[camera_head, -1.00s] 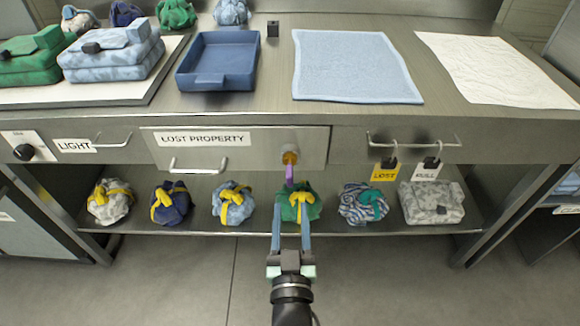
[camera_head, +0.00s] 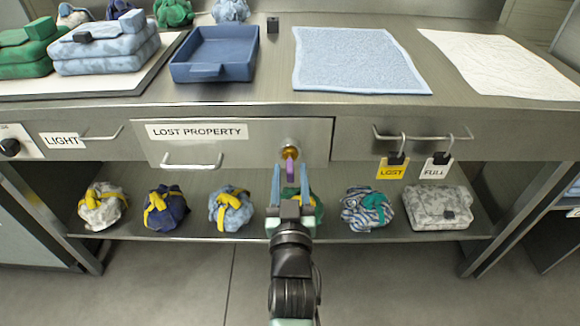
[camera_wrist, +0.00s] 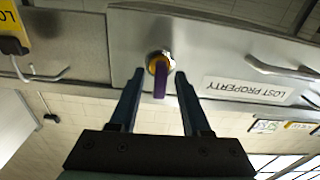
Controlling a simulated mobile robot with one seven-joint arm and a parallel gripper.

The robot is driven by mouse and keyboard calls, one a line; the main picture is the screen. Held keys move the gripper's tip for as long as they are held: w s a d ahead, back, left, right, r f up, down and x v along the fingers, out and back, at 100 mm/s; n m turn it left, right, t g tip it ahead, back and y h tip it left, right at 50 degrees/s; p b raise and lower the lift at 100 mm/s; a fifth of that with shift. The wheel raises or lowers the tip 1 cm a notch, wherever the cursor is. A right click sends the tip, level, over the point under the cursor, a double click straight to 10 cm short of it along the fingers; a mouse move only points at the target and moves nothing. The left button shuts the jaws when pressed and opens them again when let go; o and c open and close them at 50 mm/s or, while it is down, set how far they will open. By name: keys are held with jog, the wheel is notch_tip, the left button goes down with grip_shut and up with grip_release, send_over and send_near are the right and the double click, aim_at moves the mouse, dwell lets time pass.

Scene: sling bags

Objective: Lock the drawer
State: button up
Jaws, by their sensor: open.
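The drawer labelled LOST PROPERTY (camera_head: 240,155) looks shut in the steel bench front, with a bar handle (camera_head: 191,164) at its lower left. A brass lock (camera_head: 289,152) with a purple key (camera_head: 290,168) sits at the drawer's right end. The wrist view shows the drawer front (camera_wrist: 215,55) inverted, with the lock (camera_wrist: 158,64) and key (camera_wrist: 160,86). My gripper (camera_head: 291,173) is open in front of the lock. In the wrist view, my gripper's fingers (camera_wrist: 160,78) flank the key on both sides with gaps. I cannot tell whether the tips reach past its end.
LOST (camera_head: 391,171) and FULL (camera_head: 436,171) tags hang from a handle to the right. Several tied bundles stand on the lower shelf (camera_head: 150,232); my gripper partly covers the green one (camera_head: 316,207). A blue tray (camera_head: 215,55) stands on the bench.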

grip_shut()
jog(key=shift+f+n+b, duration=0.15)
jog(key=shift+n+b, duration=0.6)
jog(key=shift+n, duration=1.15)
jog(key=n+b, duration=0.1)
jog(key=n, duration=0.2)
jog(key=shift+n, duration=0.4)
